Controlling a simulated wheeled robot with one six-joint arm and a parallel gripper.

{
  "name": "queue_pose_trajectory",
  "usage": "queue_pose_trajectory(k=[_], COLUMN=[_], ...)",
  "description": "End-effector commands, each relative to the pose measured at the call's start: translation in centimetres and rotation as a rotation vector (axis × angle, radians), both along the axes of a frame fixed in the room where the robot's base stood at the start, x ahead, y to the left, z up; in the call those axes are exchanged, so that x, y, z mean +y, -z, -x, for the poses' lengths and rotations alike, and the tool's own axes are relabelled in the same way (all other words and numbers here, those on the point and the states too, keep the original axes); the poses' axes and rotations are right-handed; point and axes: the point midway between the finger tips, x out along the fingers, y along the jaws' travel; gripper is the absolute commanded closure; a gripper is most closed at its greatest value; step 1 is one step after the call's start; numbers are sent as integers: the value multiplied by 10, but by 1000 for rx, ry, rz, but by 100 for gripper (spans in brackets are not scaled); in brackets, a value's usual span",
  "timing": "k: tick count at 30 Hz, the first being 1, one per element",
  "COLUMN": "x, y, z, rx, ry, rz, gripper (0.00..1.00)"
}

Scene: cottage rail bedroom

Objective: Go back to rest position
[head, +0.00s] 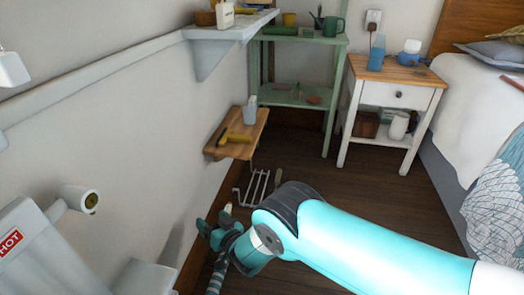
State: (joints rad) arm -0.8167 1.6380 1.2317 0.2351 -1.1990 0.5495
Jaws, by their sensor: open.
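My teal arm reaches in from the lower right over the dark floor. Its end, my gripper (214,230), is low near the left wall, below the small wooden wall shelf (218,151). The gripper is open. I see nothing clearly held between its fingers, though the fingers are small and partly hidden by my wrist. A small pale tip shows just beyond the gripper, and I cannot tell what it belongs to.
A white wire rack (258,186) is on the floor beyond my gripper. A green shelf unit (295,101) and a white bedside table (394,94) stand at the back. The bed (464,110) is right. A white wall shelf (214,60) and a "HOT" sign (10,243) are left.

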Motion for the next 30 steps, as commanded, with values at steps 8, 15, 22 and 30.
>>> queue_pose_trajectory(k=[8,15,22,30], x=[-44,-116,-194,-261], y=[-142,-251,-332,-374], z=[-60,-25,73,201], rx=[277,514,707,846], ry=[113,83,-37,-205], rz=[179,338,493,651], gripper=[26,26,26,26])
